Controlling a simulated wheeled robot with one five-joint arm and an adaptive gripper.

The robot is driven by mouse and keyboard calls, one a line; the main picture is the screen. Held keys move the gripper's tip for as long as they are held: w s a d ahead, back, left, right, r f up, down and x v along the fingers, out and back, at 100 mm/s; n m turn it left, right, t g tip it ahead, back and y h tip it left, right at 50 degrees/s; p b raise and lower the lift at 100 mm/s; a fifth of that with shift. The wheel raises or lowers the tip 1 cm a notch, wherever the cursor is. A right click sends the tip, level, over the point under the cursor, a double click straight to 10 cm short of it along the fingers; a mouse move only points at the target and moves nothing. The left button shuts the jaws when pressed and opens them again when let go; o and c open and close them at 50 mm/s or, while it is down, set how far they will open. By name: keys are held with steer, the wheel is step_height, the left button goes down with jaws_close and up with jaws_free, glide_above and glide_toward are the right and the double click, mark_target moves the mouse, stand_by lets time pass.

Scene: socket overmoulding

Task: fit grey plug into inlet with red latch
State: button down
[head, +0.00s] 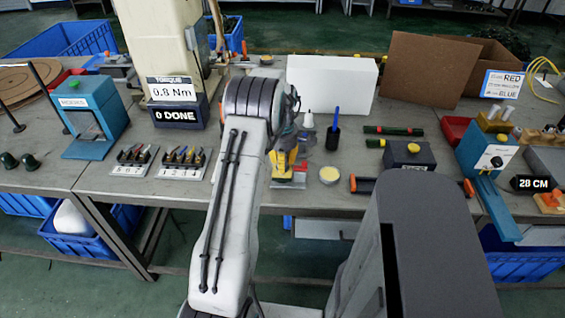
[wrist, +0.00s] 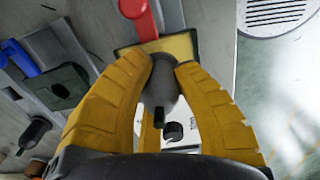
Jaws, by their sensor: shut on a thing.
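My gripper (wrist: 163,72) has yellow fingers, closed on both sides of the grey plug (wrist: 160,88). A thin black end of the plug points toward the wrist camera. The red latch (wrist: 143,18) is just beyond the fingertips, above a yellow piece (wrist: 181,46) that the fingers partly cover. The inlet opening is hidden behind the plug and fingers, so I cannot tell whether the plug is inside it. In the head view my gripper (head: 284,164) is low over the bench, at a small yellow and red fixture (head: 289,181). The plug is not clear there.
A round yellow-topped tin (head: 329,175) and a black holder with a blue pen (head: 332,138) stand right of my gripper. Two connector racks (head: 184,162) lie left. A white box (head: 333,85) stands behind. The bench's front edge is close below the gripper.

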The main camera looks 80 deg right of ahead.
steer(key=shift+f, duration=0.25)
steer(key=c, duration=1)
jaws_free()
steer(key=shift+r, duration=0.1)
step_height(320, 180, up, 12)
steer(key=shift+a+f, duration=0.1)
